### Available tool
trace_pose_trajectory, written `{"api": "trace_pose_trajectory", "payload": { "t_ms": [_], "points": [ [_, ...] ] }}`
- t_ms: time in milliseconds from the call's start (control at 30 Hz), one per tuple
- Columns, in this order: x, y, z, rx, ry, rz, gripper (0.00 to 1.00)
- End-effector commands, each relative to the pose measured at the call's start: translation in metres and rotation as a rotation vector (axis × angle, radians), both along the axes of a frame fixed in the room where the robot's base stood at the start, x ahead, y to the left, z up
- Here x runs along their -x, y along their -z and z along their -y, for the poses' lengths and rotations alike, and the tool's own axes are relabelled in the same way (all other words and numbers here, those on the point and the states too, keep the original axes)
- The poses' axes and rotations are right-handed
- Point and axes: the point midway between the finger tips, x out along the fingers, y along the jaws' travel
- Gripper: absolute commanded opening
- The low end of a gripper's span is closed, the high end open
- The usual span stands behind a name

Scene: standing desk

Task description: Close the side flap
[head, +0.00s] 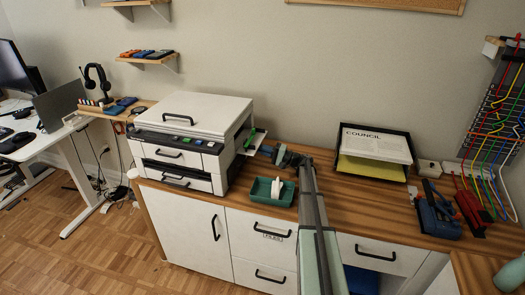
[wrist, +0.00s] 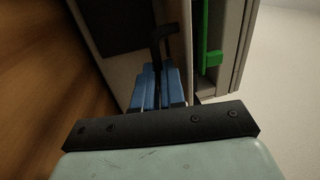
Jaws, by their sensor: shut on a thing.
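The white printer (head: 193,135) stands on the wooden counter. Its side flap (head: 257,142) is on the right side and stands open, swung away from the body. A green lever (head: 250,138) shows in the opening, and also in the wrist view (wrist: 209,58). My gripper (head: 272,151) is at the flap's outer side. In the wrist view its blue fingers (wrist: 160,84) are shut on a black handle (wrist: 161,38) on the pale flap (wrist: 130,72). The fingers hide part of the handle.
A black paper tray (head: 373,167) lies to the right. Red and blue tools and a cable board (head: 495,125) are at the far right.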

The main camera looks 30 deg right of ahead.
Motion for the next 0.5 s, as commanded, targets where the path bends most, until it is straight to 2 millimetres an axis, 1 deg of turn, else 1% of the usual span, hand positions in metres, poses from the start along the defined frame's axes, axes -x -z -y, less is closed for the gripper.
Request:
{"api": "trace_pose_trajectory", "payload": {
  "t_ms": [267,500],
  "points": [
    [0.004,-0.011,0.003,0.075,0.002,-0.072,0.00],
    [0.005,-0.032,0.004,0.216,0.003,-0.210,0.00]
  ]
}}
